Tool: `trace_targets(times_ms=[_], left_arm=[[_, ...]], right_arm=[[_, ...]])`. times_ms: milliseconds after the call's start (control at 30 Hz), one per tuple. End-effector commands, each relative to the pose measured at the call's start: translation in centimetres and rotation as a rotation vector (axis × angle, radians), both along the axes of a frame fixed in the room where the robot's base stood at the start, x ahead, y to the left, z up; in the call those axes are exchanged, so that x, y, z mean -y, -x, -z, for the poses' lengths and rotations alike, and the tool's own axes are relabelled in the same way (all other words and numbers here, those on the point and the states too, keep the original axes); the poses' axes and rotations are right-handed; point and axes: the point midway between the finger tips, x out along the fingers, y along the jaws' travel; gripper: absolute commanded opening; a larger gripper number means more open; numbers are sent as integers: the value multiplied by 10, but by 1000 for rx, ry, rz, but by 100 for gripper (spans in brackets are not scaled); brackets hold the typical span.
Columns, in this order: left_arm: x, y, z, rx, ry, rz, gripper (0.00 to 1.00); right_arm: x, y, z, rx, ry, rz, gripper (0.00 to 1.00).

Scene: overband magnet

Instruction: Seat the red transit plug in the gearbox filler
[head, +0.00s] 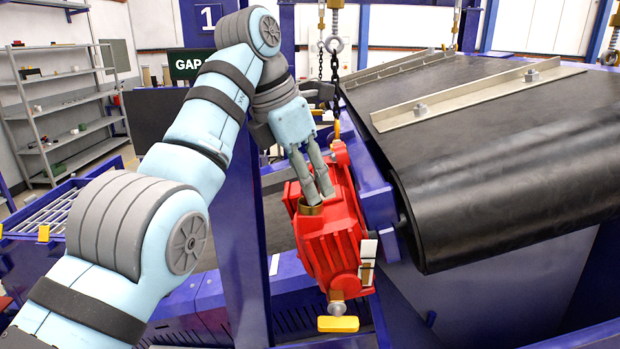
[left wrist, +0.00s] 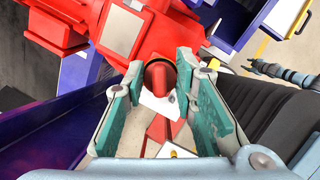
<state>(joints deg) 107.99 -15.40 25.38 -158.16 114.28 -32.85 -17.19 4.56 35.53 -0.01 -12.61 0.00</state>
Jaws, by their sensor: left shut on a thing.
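The red gearbox (head: 330,243) sits beside the belt in the head view, with its filler (head: 310,208) showing as a brass-coloured ring on top. My left gripper (head: 318,192) points down at the filler, its fingertips at the ring. In the left wrist view, the green-padded fingers (left wrist: 160,82) stand on either side of the red plug (left wrist: 157,76), shut on it. A dark round rim shows right behind the plug. The fingers hide most of the plug in the head view, and I cannot tell how deep it sits.
The black belt (head: 500,150) with a metal cleat fills the right side. A chain (head: 334,70) hangs close behind the gearbox. A blue post (head: 238,240) stands left of it. A yellow-ended part (head: 338,324) sticks out below. Shelves (head: 65,110) are far left.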

Motion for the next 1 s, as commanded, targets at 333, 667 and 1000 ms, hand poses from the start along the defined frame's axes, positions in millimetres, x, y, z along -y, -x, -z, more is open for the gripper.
trace_targets(times_ms=[333, 667, 1000], left_arm=[[0, 0, 5, 0, 0, 0, 46], [0, 0, 5, 0, 0, 0, 49], [0, 0, -7, 1, 0, 0, 49]], right_arm=[[0, 0, 5, 0, 0, 0, 36], [2, 0, 5, 0, 3, -1, 36], [1, 0, -7, 0, 1, 0, 36]])
